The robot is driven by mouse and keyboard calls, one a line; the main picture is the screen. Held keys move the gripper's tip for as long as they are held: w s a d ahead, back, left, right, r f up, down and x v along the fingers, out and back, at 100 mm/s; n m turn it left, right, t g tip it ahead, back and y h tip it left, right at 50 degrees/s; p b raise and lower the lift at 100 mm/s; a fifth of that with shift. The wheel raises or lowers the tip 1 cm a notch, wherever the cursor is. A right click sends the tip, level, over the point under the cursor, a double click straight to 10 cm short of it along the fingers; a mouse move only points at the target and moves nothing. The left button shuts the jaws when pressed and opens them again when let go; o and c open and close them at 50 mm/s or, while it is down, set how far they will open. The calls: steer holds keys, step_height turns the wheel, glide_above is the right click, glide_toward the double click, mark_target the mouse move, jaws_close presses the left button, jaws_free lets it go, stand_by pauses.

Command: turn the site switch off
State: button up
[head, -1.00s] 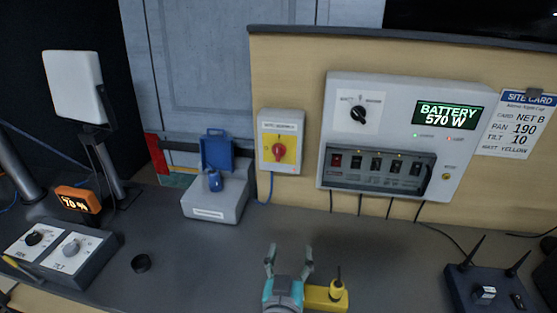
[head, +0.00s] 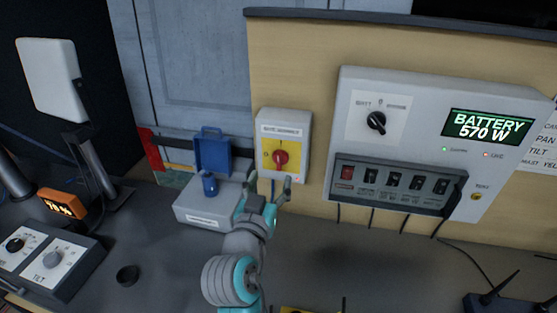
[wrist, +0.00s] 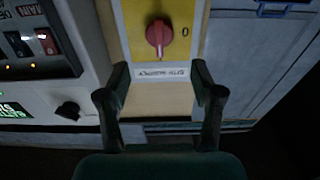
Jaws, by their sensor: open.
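The site switch is a red rotary knob (head: 281,158) on a yellow plate in a pale wall box (head: 262,128). In the wrist view, where the scene appears upside down, the knob (wrist: 158,35) has its long handle roughly upright, and a 0 mark stands at its right on the plate. My gripper (head: 264,186) is open and empty, just below the box in the head view. In the wrist view its fingertips (wrist: 160,72) are spread wide over the label end of the box, with the knob beyond them and apart from them.
A grey box with a blue lid (head: 212,152) and small padlock stands left of the switch. The battery panel (head: 400,140) with breakers and a black selector is to the right, its display reading 570 W.

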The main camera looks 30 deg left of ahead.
mark_target(279, 161)
steer(key=x, duration=0.7)
steer(key=shift+w+a, duration=0.1)
steer(key=shift+w, duration=0.2)
steer(key=c, duration=1.1)
